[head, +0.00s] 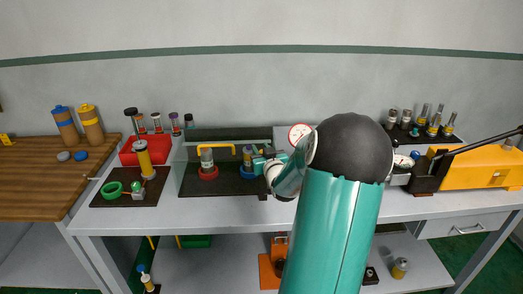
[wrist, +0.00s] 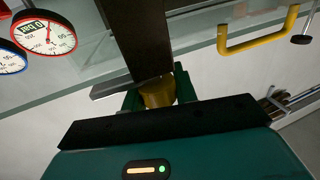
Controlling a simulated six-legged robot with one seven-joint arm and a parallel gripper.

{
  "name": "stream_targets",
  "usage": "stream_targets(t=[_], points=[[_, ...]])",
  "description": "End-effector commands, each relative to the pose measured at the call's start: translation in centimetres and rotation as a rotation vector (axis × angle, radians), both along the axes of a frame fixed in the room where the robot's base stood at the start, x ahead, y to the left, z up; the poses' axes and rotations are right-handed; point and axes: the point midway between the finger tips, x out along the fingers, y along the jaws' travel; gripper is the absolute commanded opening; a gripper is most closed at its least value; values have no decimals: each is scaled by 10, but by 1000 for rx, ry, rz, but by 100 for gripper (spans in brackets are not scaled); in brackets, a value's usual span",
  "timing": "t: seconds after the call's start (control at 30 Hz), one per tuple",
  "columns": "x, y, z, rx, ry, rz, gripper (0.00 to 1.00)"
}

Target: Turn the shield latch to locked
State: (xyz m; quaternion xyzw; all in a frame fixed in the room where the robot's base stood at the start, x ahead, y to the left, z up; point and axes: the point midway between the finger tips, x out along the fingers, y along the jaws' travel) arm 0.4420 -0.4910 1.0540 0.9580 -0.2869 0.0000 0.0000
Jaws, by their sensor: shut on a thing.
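My gripper (head: 262,163) reaches from the right to the clear shield with the yellow handle (head: 217,147). In the wrist view my gripper (wrist: 157,98) has its green fingers shut around a brass-coloured knob (wrist: 158,92), which appears to be the shield latch. A flat grey bar (wrist: 125,87) sticks out to the left of the knob. A dark upright (wrist: 140,38) stands directly behind it. The yellow handle (wrist: 258,36) also shows in the wrist view, apart from my fingers. The lock marking is not readable, so I cannot tell the latch's state.
Red-rimmed (wrist: 45,33) and blue-rimmed (wrist: 9,58) gauges are at the left of the wrist view. Behind the shield, a bottle stands in a red ring (head: 208,172). A red bin (head: 131,155) is left; a yellow machine (head: 475,167) is right. The front bench strip is clear.

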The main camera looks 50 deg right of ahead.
Motion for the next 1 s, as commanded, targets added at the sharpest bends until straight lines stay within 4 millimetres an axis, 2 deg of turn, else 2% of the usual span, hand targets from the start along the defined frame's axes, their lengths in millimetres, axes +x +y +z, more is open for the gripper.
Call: stream_targets(t=[0.37, 1.0], points=[[1, 3, -1, -1, 2, 231, 6], [3, 15, -2, 1, 2, 838, 6]])
